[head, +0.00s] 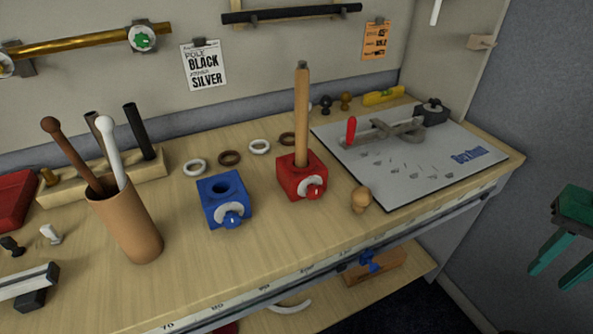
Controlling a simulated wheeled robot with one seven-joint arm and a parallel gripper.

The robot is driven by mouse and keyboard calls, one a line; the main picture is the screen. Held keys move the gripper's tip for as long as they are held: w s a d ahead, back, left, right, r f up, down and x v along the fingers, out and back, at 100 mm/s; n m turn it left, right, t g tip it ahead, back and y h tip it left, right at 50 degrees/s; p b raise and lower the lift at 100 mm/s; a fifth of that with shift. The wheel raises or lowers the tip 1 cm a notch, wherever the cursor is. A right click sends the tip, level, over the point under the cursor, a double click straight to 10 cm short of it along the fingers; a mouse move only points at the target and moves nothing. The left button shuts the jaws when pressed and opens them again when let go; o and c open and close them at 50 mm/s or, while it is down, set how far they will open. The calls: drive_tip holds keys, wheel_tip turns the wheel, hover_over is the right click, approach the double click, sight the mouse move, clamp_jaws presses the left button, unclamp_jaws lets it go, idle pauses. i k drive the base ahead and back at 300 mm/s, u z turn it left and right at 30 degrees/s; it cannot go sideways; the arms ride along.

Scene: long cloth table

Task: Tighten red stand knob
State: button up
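The red stand (301,178) is a red block on the wooden table, right of the middle. A light wooden pole (302,115) stands upright in its top. The red stand knob (313,192) sticks out of a pale round plate on the block's front face. How tight the knob is cannot be told. My gripper (549,279), with teal fingers, is at the right edge, far right of the red stand and beyond the table's right end. Its fingers are apart with nothing between them. Part of it is cut off by the picture edge.
A blue stand (224,200) with an empty hole is left of the red one. A wooden finial (361,199) stands close right. A brown cup (127,229) holds several rods. A grey board (415,155) with a red-handled tool lies right. Several rings lie behind.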

sight(314, 191)
drive_tip(key=k, duration=1.65)
drive_tip(key=u, duration=0.35)
drive_tip(key=i, duration=0.8)
drive_tip(key=u, duration=0.05)
